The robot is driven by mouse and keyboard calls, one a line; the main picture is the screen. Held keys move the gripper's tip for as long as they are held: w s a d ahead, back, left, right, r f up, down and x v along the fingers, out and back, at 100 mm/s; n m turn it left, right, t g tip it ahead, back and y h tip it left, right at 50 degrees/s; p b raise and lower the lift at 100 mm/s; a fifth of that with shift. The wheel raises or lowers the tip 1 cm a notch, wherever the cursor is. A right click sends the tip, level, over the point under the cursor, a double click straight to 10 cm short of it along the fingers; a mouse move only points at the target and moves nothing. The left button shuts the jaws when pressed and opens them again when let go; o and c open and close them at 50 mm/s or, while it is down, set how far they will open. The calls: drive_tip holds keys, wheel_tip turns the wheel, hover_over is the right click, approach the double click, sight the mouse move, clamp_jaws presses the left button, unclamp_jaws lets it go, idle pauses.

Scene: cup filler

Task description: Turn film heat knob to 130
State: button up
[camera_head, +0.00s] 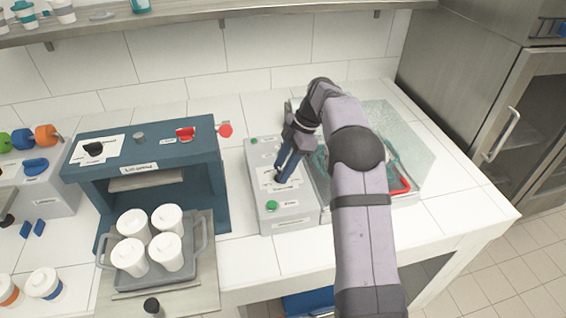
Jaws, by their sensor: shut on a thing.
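The grey control box (291,222) stands on the white counter right of the teal press. It has a green knob (271,205) at its near end and a small green spot (254,141) at its far end. My gripper (282,176) points down onto the middle of the box top and is shut on a small dark knob there, mostly hidden by the fingers. A white label lies beside it, too small to read. The knob's pointer and its setting cannot be made out.
A teal lid press (150,167) with a red handle (226,129) stands to the left. A grey tray (205,272) before it carries several white cups. A clear-covered unit with a red bar (401,187) is close to the right, behind my arm.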

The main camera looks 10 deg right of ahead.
drive_tip(key=n+p, duration=0.2)
drive_tip(key=n+g+p, duration=0.1)
drive_tip(key=n+p, duration=0.1)
drive_tip(key=shift+w+r+h, duration=0.15)
drive_tip(key=shift+r+h, duration=0.05)
drive_tip(key=shift+h, duration=0.1)
drive_tip(key=shift+f+n+g+p, duration=0.1)
drive_tip(key=shift+n+g+p, duration=0.3)
drive_tip(key=shift+n+p, duration=0.25)
drive_tip(key=shift+f, duration=0.1)
drive_tip(key=o, duration=1.1)
drive_tip(key=shift+c, duration=0.2)
wheel_tip(320, 180, up, 10)
drive_tip(key=p, duration=0.2)
drive_tip(key=shift+p, duration=0.35)
